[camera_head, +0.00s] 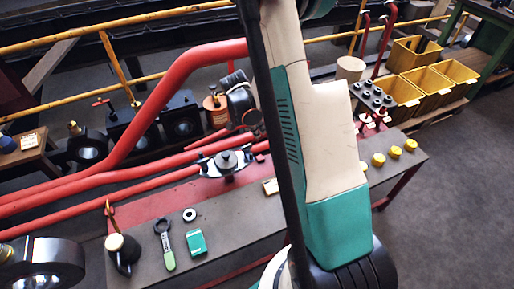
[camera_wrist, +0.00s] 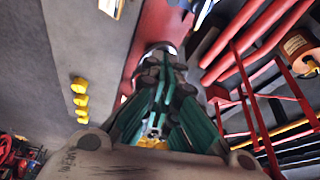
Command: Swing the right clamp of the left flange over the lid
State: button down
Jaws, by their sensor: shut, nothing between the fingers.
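The left flange carries a dark round lid (camera_head: 228,160) with a knob on top, in the middle of the head view above the bench. A pale-blue clamp shows on each side, and the right clamp (camera_head: 256,150) is at the lid's right, partly blending with red pipes. I cannot tell whether it overlaps the lid. My gripper (camera_wrist: 160,62) is shut and empty, pointing up the wrist view over the bench. A pale-blue and white piece is cut off at that view's top edge.
The grey bench (camera_head: 330,172) holds a green box (camera_head: 196,242), a green-handled tool (camera_head: 166,245) and yellow caps (camera_head: 395,152). Red pipes (camera_head: 130,186) run behind the flange. Yellow bins (camera_head: 430,82) stand far right. My arm blocks the middle of the head view.

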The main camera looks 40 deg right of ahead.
jog(key=shift+f, duration=0.15)
jog(key=b+x, duration=0.4)
jog(key=x, duration=0.6)
jog(key=a, duration=0.2)
jog(key=a+b, duration=0.1)
jog(key=a, duration=0.1)
jog(key=shift+w, duration=0.2)
jog(key=shift+w+a, duration=0.1)
jog(key=shift+w, duration=0.05)
